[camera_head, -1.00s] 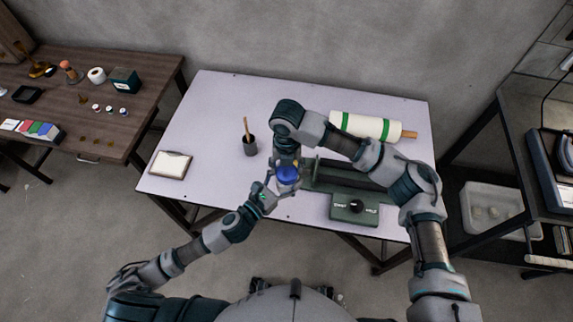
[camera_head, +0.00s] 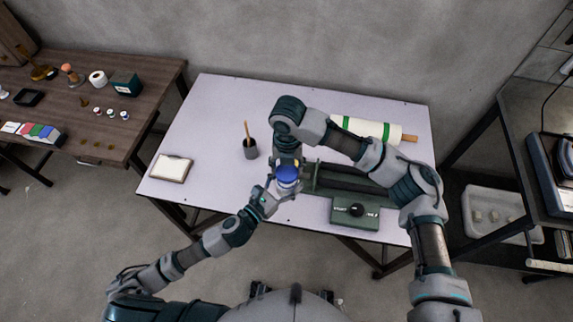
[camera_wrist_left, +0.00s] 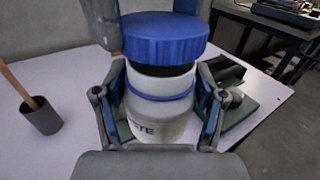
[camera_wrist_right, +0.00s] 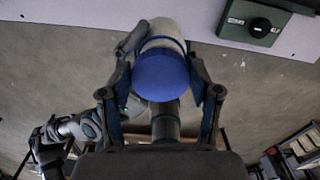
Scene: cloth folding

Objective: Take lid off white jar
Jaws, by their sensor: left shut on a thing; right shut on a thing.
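The white jar (camera_wrist_left: 160,118) has a blue band near its top and dark lettering, partly hidden, on its front. My left gripper (camera_head: 271,188) is shut around the jar's body, one finger on each side in the left wrist view. The blue ribbed lid (camera_wrist_left: 163,37) is above the jar, slightly tilted, with a dark gap between it and the jar's rim. My right gripper (camera_wrist_right: 160,72) is shut on the lid (camera_wrist_right: 161,76) from above. In the head view the lid (camera_head: 287,174) covers most of the jar.
A green machine (camera_head: 352,212) with a black knob stands close to the right of the jar. A grey cup (camera_head: 250,149) with a stick stands to the left, and a framed white pad (camera_head: 172,168) lies farther left. A roll (camera_head: 365,128) lies at the back right. The table's left part is mostly clear.

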